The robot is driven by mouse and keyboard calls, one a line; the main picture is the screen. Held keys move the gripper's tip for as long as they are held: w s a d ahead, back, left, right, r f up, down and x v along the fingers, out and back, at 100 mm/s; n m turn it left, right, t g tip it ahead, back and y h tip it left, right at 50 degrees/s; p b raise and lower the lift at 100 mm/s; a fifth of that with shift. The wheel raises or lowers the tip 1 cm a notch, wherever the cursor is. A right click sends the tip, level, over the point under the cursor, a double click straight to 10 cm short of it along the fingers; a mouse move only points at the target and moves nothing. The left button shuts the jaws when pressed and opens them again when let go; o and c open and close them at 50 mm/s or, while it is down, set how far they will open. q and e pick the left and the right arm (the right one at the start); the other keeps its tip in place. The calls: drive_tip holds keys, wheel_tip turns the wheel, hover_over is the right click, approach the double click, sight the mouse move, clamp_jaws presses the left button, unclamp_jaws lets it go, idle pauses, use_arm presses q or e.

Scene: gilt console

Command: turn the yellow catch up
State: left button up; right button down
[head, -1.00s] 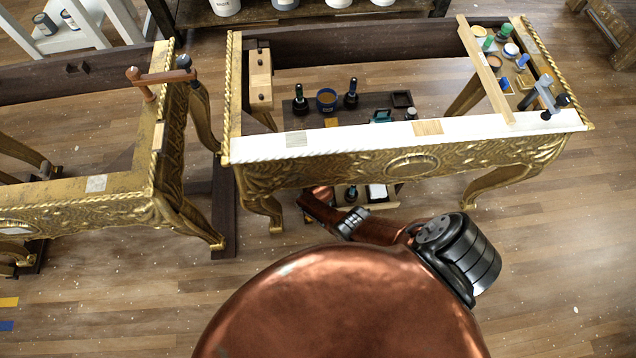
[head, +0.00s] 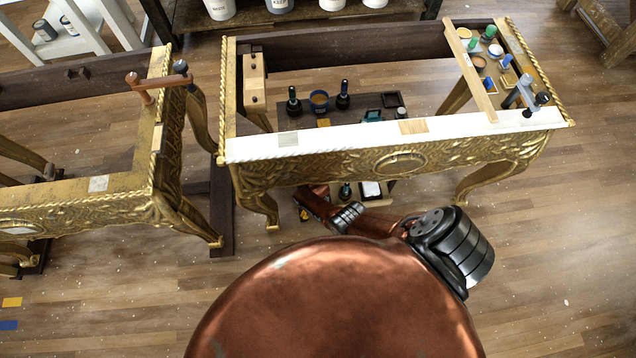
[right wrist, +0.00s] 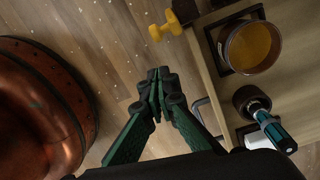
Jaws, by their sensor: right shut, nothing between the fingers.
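The yellow catch (right wrist: 165,25) shows at the top of the right wrist view, at the edge of a wooden board. It has rounded yellow lobes and lies slantwise in the picture. My right gripper (right wrist: 157,84) has its dark green fingers together, with nothing between them. Its tips are below the catch in the picture, apart from it, over the floor side of the board edge. In the head view my copper arm reaches under the gilt console (head: 400,163), and the gripper is hidden there. My left gripper is not in view.
On the board (right wrist: 207,82) stand a round pot with yellow contents (right wrist: 252,47) and a dark bottle with a teal top (right wrist: 270,128), close to the right of my fingers. A second gilt frame (head: 130,190) stands left of the console.

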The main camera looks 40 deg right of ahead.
drive_tip(key=w+a+r+p, duration=0.1)
drive_tip(key=w+a+r, duration=0.2)
drive_tip(key=a+r, duration=0.1)
drive_tip(key=shift+a, duration=0.4)
